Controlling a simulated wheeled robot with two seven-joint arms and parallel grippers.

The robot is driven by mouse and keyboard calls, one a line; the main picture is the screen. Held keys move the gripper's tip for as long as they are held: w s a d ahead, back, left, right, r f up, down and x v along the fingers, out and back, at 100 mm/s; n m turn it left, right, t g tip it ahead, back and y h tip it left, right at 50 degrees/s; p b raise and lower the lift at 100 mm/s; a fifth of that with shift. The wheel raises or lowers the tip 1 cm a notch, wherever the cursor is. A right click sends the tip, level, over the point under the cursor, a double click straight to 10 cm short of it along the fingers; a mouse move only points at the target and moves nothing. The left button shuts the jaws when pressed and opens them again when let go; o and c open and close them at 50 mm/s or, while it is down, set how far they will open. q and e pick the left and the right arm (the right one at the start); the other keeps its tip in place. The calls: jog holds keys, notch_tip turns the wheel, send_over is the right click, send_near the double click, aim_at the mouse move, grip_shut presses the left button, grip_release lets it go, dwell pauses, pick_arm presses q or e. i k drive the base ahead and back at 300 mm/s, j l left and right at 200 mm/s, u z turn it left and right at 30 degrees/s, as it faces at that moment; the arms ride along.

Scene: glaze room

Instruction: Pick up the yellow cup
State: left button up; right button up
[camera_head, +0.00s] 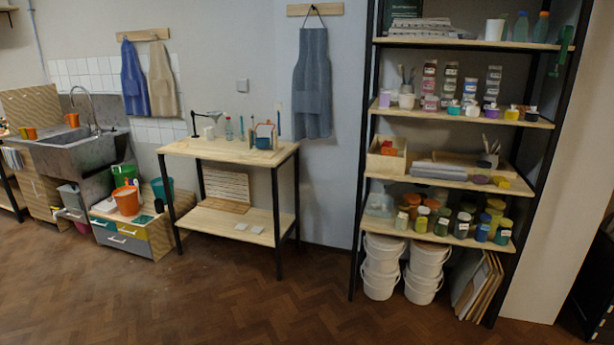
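I cannot clearly single out the yellow cup. An orange-yellow cup (28,133) stands at the left of the sink, far from me and small in view. A more orange cup (72,120) stands at the back of the sink. Small pots with coloured lids, one of them yellow (512,114), stand on the second shelf of the tall rack at right; they are too small to tell whether any is a cup. Neither of my grippers is in view.
A wooden table (190,150) with bottles and tools stands against the wall. An orange bucket (127,200) sits on a low drawer unit (160,238). A tall rack (370,180) stands at right, with white buckets (380,282) underneath. The parquet floor (200,300) in front is clear.

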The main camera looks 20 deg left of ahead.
aim_at(24, 133)
jog(key=i+j+u, duration=0.2)
jog(key=j+u, duration=0.25)
jog(key=i+j+u, duration=0.25)
jog(key=j+u, duration=0.2)
jog(key=i+j+u, duration=0.3)
jog(key=u, duration=0.15)
jog(key=i+j+u, duration=0.25)
jog(key=u, duration=0.15)
jog(key=i+u, duration=0.5)
jog(key=i, duration=1)
jog(key=i+j, duration=0.1)
jog(key=i, duration=2.6)
jog(key=i+z, duration=0.2)
jog(key=i, duration=0.75)
